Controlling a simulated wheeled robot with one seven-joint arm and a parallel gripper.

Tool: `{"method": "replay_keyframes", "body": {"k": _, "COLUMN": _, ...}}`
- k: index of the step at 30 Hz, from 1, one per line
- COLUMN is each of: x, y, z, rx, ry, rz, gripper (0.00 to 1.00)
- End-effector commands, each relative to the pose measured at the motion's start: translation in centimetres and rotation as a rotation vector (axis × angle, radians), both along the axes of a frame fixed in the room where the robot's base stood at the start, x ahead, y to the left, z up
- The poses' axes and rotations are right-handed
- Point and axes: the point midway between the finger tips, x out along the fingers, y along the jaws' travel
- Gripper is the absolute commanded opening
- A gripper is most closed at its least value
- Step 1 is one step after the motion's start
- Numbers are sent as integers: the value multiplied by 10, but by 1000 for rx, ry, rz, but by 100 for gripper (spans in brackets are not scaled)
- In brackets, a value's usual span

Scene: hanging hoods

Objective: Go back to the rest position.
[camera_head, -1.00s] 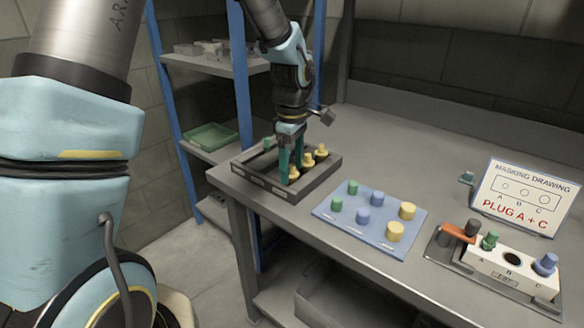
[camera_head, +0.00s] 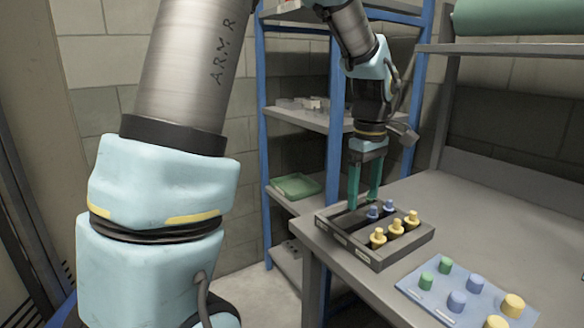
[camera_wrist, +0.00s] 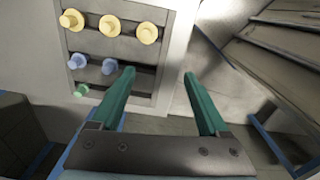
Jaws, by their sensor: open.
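My gripper (camera_head: 363,185) is open and empty, with two teal fingers above the left back part of a dark tray (camera_head: 385,262) on the bench. The fingers also show in the wrist view (camera_wrist: 160,85), with nothing between them. The tray holds yellow plugs (camera_head: 396,228) and blue plugs (camera_head: 388,208) in rows. In the wrist view a green plug (camera_wrist: 82,90) also sits in the tray. In the head view the green plug is hidden.
A blue mat (camera_head: 440,290) with green, blue and yellow pegs lies right of the tray. A blue-framed shelf (camera_head: 265,130) with a green bin (camera_head: 297,186) stands behind. A wall shelf (camera_head: 500,48) hangs at upper right. The bench (camera_head: 480,200) behind the tray is clear.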

Motion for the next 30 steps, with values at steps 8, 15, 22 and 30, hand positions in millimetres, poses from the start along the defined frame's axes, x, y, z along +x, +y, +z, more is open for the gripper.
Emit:
{"method": "replay_keyframes", "body": {"k": 8, "x": -1, "y": 153, "z": -35, "rx": -1, "ry": -64, "rz": -348, "gripper": 78}}
{"method": "replay_keyframes", "body": {"k": 15, "x": -37, "y": 238, "z": -58, "rx": 28, "ry": -114, "rz": -607, "gripper": 78}}
{"method": "replay_keyframes", "body": {"k": 22, "x": -52, "y": 260, "z": -65, "rx": 45, "ry": -129, "rz": -697, "gripper": 78}}
{"method": "replay_keyframes", "body": {"k": 30, "x": -52, "y": 260, "z": -65, "rx": 45, "ry": -129, "rz": -701, "gripper": 78}}
